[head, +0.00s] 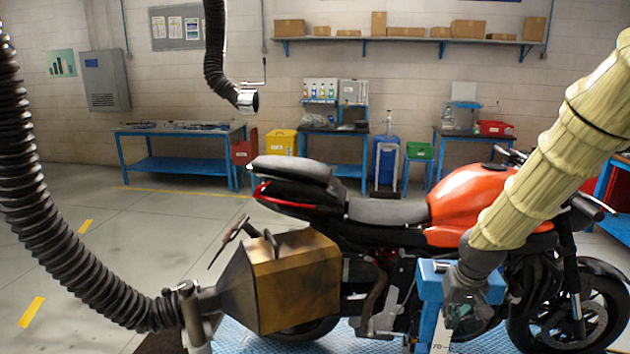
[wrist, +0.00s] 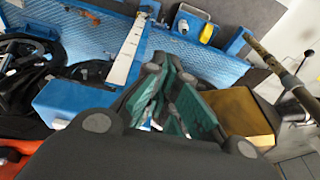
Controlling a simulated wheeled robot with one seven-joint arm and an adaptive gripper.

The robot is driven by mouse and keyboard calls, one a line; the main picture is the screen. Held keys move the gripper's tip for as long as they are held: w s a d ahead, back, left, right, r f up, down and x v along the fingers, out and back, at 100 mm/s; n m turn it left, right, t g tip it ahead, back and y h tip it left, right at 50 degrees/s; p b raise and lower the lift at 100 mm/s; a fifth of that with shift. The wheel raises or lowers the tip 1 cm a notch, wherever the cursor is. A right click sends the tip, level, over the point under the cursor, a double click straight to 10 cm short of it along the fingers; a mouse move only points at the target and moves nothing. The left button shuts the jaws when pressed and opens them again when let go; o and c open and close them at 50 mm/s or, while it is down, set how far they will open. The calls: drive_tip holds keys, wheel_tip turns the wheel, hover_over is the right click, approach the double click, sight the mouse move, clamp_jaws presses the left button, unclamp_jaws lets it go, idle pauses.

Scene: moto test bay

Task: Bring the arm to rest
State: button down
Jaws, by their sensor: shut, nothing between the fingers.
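My arm, in a pale yellow sleeve (head: 550,150), comes down from the upper right in the head view, in front of the orange motorcycle (head: 470,195). My gripper (head: 466,312) hangs low at its end, in front of a blue box-topped stand (head: 430,285) and partly blending with it. In the wrist view, my gripper (wrist: 175,105) shows green-padded fingers, shut with nothing held. I cannot tell whether it touches the stand.
A brass-coloured hood (head: 295,285) on a black hose (head: 85,270) stands left of my gripper; the wrist view also shows it (wrist: 245,108). A blue ridged platform (wrist: 95,58) lies below. Another hose (head: 215,50) hangs at the back. The floor at left is open.

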drive_tip(key=s+a+f+g+b, duration=0.1)
drive_tip(key=s+a+f, duration=0.1)
drive_tip(key=s+f, duration=0.5)
drive_tip(key=s+a+f, duration=0.2)
drive_tip(key=s+f, duration=0.1)
drive_tip(key=f, duration=0.8)
drive_tip(key=s+a+f+g+b, duration=0.1)
drive_tip(key=s+a+f, duration=0.1)
drive_tip(key=s+f, duration=0.5)
drive_tip(key=s+a+f+b, duration=0.1)
drive_tip(key=s+f, duration=0.6)
drive_tip(key=s, duration=0.3)
drive_tip(key=s+a+f+b, duration=0.1)
drive_tip(key=s+a+f, duration=0.1)
drive_tip(key=s+f, duration=0.6)
drive_tip(key=shift+s+n+g, duration=0.4)
drive_tip(key=shift+s, duration=0.8)
